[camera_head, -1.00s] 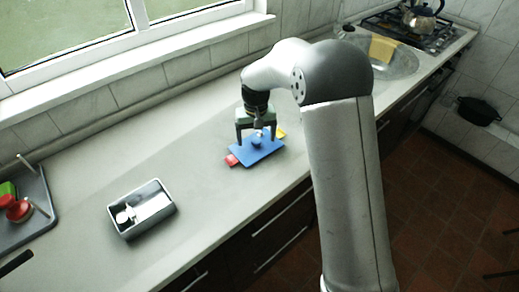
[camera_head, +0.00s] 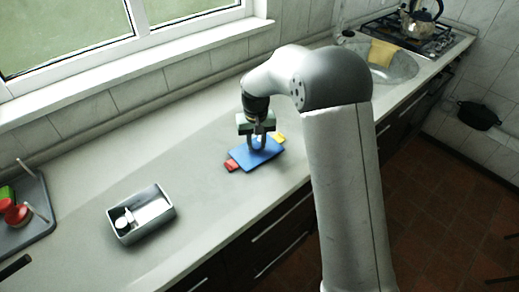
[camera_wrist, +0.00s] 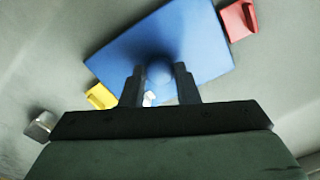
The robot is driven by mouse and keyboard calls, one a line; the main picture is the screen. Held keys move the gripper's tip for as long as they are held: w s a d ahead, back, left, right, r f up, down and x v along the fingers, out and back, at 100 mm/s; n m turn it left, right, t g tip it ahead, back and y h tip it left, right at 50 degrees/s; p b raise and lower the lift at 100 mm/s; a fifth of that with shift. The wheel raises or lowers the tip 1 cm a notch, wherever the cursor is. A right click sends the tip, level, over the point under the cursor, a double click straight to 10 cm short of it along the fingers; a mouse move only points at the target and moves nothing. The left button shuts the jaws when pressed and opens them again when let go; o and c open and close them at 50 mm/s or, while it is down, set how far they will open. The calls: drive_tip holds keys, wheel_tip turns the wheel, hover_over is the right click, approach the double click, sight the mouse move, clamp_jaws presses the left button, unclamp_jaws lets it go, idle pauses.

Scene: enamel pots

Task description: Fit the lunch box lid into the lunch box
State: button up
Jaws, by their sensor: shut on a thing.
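The lunch box lid (camera_head: 262,155) is a flat blue rectangle with a round blue knob in its middle. It lies on or just above the counter, right of the lunch box; it also fills the middle of the wrist view (camera_wrist: 190,45). My gripper (camera_head: 257,146) is above the lid with its fingers closed on the knob (camera_wrist: 159,72). The wrist view shows one finger on either side of the knob. The lunch box (camera_head: 169,205) is an open grey metallic box on the counter at the lower left. A light round item (camera_head: 124,221) sits inside it.
A red block (camera_head: 232,165) and a yellow block (camera_head: 279,138) show at the lid's edges. A grey tray (camera_head: 40,222) with red and green items stands far left. The counter between lid and lunch box is clear. The sink and stove are at the upper right.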

sight(256, 146)
drive_tip(key=shift+r, duration=0.2)
drive_tip(key=shift+r+p, duration=1.4)
drive_tip(key=shift+r, duration=0.7)
drive_tip(key=shift+s+a, duration=0.1)
